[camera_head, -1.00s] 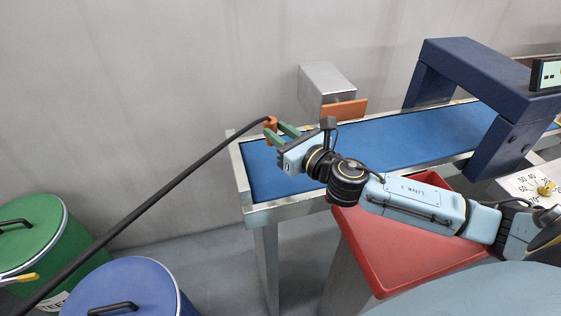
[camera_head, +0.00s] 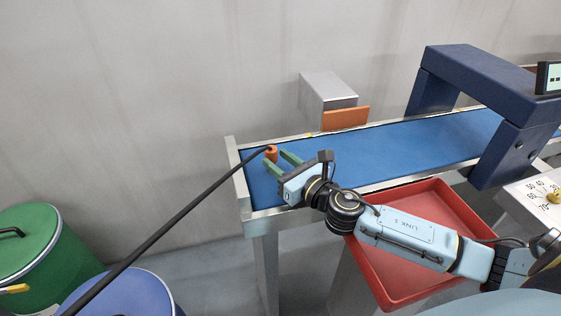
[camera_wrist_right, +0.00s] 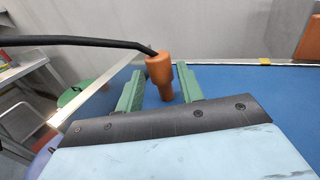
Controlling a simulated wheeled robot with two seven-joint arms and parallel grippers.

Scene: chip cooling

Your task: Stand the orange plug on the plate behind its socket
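The orange plug (camera_head: 271,154) has a thick black cable running from its top to the lower left. It stands roughly upright over the left end of the blue belt, apparently touching it. My right gripper (camera_head: 277,156) has two green fingers around the plug near their tips. In the right wrist view the plug (camera_wrist_right: 160,74) is between the spread fingers (camera_wrist_right: 160,82), with a gap on its right side, so the gripper looks open. No socket or plate is recognizable. My left gripper is not in view.
The blue conveyor (camera_head: 390,147) runs right under a dark blue arch (camera_head: 480,85). A grey box with an orange block (camera_head: 346,117) stands behind it. A red tray (camera_head: 440,200) is in front. Green (camera_head: 30,240) and blue (camera_head: 125,290) drums stand at lower left.

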